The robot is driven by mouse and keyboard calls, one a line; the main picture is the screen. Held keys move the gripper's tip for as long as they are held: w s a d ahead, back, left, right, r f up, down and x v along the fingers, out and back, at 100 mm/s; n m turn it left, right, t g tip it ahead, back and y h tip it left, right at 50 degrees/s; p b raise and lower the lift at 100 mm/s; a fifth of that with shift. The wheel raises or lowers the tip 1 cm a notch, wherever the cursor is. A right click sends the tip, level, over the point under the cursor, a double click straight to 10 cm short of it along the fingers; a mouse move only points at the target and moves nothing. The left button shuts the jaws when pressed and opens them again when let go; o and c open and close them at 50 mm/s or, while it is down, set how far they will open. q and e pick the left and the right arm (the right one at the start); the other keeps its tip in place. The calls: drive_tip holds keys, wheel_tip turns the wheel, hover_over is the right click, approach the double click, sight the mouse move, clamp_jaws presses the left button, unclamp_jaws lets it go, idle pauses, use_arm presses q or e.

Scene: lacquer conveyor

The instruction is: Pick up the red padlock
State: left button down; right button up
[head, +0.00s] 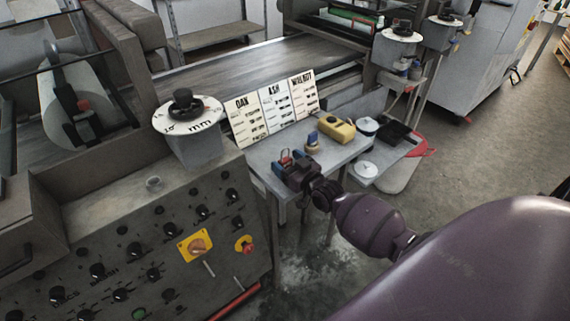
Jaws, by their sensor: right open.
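My right gripper (288,162) reaches in from the lower right, over the near left part of a small grey table (345,152). Its jaws are open. A small red object (285,155), which looks like the red padlock, shows at the fingertips, beside a small blue part. It is too small to tell whether the fingers touch it or whether it rests on the table. My left gripper is not in view.
A yellow object (337,129) and a small blue and yellow item (312,141) are on the table. A white sign board (270,107) stands behind. A control cabinet (110,215) with knobs is at left. A conveyor (245,64) runs behind. Open floor lies right.

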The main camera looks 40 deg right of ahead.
drive_tip(key=c, duration=1)
drive_tip(key=shift+c, duration=0.2)
drive_tip(key=shift+r, duration=0.1)
drive_tip(key=shift+r, duration=0.85)
drive_tip(key=s+d+p, duration=0.1)
drive_tip(key=s, duration=1.7)
drive_tip(key=shift+d+f, duration=0.2)
